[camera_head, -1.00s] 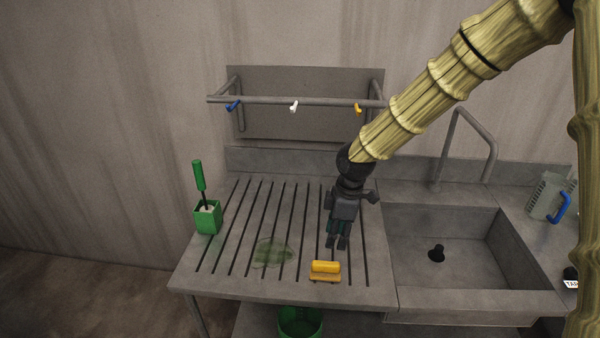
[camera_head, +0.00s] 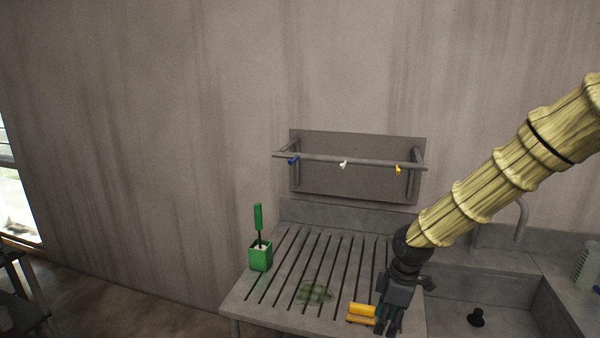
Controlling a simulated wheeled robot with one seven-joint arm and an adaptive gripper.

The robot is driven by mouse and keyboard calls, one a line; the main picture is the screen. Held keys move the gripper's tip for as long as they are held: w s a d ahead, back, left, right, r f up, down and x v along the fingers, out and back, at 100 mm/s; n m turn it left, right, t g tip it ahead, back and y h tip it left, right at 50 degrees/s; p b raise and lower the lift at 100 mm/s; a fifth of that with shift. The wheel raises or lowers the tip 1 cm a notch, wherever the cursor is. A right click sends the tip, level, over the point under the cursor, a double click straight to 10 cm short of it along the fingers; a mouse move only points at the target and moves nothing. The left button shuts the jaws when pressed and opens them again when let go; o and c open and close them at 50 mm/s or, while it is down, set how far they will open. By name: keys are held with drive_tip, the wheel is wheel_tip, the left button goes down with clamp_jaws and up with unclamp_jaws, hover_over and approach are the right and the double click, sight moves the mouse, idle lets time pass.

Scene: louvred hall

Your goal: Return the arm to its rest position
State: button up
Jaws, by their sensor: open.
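My arm reaches in from the right, and my gripper (camera_head: 386,328) hangs pointing down over the right part of the slatted drainboard (camera_head: 262,318). It is open, and no object shows between its fingers; the fingertips are close to the bottom edge of the picture. A yellow-orange brush or block (camera_head: 361,311) lies on the drainboard just left of the gripper and is partly covered by it. I cannot tell whether they touch.
A green holder (camera_head: 260,257) with a green-handled brush stands at the drainboard's left. A greenish wet patch (camera_head: 316,292) lies mid-board. A rail (camera_head: 320,158) with blue, white and yellow hooks is behind. The sink (camera_head: 500,310) and tap (camera_head: 522,222) are right.

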drive_tip(key=s+a+f+m, duration=0.1)
drive_tip(key=s+f+m, duration=0.1)
drive_tip(key=s+f, duration=0.35)
drive_tip(key=s+a+f+m+y+b, duration=0.1)
drive_tip(key=s+a+f+m, duration=0.15)
drive_tip(key=f, duration=0.65)
drive_tip(key=s+f+m, duration=0.2)
drive_tip(key=s+f, duration=0.2)
drive_tip(key=f, duration=0.3)
drive_tip(key=s+d+f+m, duration=0.1)
drive_tip(key=s+f+m, duration=0.1)
drive_tip(key=s+f, duration=0.2)
drive_tip(key=s+d+f+m+h+b, duration=0.1)
drive_tip(key=s+f, duration=0.4)
drive_tip(key=s, duration=0.6)
drive_tip(key=s+d+f+m+h+b, duration=0.1)
drive_tip(key=s+d+f+m, duration=0.2)
drive_tip(key=s+f+m, duration=0.2)
drive_tip(key=s, duration=0.3)
drive_tip(key=shift+f, duration=0.15)
drive_tip(key=shift+m, duration=0.25)
